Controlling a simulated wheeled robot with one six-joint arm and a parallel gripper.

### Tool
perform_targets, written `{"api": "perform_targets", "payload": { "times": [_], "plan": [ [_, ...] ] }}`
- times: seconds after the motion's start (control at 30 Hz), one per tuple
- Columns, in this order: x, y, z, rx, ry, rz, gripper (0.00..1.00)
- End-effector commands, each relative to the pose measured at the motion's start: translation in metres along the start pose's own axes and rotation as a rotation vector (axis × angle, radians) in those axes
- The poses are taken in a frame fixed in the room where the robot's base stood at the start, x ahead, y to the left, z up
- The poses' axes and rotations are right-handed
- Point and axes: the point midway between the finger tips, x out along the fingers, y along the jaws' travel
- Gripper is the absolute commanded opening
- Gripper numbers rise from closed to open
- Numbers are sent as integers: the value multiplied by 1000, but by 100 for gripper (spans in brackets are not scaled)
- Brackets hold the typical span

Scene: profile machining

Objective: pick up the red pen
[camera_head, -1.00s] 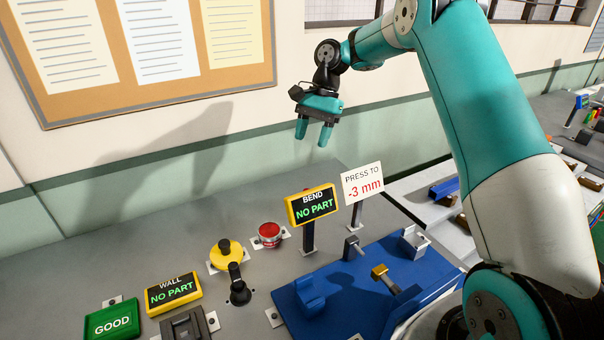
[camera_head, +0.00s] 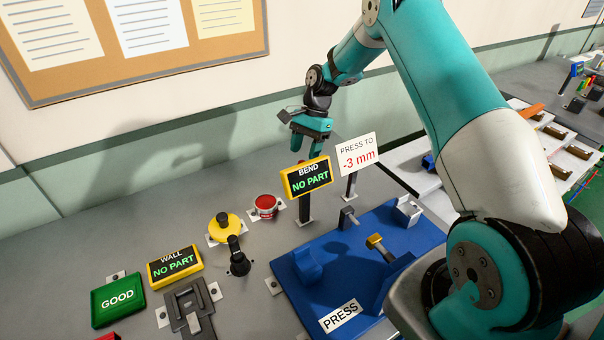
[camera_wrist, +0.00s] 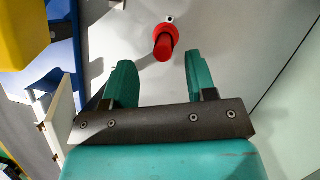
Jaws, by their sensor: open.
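A red cylinder (camera_wrist: 163,46), which looks like the red pen, stands in a round red base on the grey surface in the wrist view. It points toward the camera, and a small part with a dark centre sits just beyond it. My gripper (camera_wrist: 157,72) is open and empty, with its two teal fingers to either side of the pen's line. The pen lies beyond the fingertips, not between them. In the head view my gripper (camera_head: 311,148) hangs behind the BEND display, fingers downward. I cannot make out the pen clearly there.
The yellow-framed BEND display (camera_head: 307,178) and the white "PRESS TO -3 mm" sign (camera_head: 357,155) stand close in front of my gripper. The wall is behind.

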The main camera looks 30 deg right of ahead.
Motion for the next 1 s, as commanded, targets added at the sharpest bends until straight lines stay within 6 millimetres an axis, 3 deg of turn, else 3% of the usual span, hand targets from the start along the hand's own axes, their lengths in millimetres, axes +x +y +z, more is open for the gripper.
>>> {"api": "perform_targets", "payload": {
  "times": [0.3,0.6,0.83,1.0],
  "plan": [
    [41,-2,-5,-1,-1,2,52],
    [49,-2,-6,-2,0,1,52],
    [49,-2,-6,-2,0,1,0],
    [48,-2,-6,-2,0,1,0]
  ]
}}
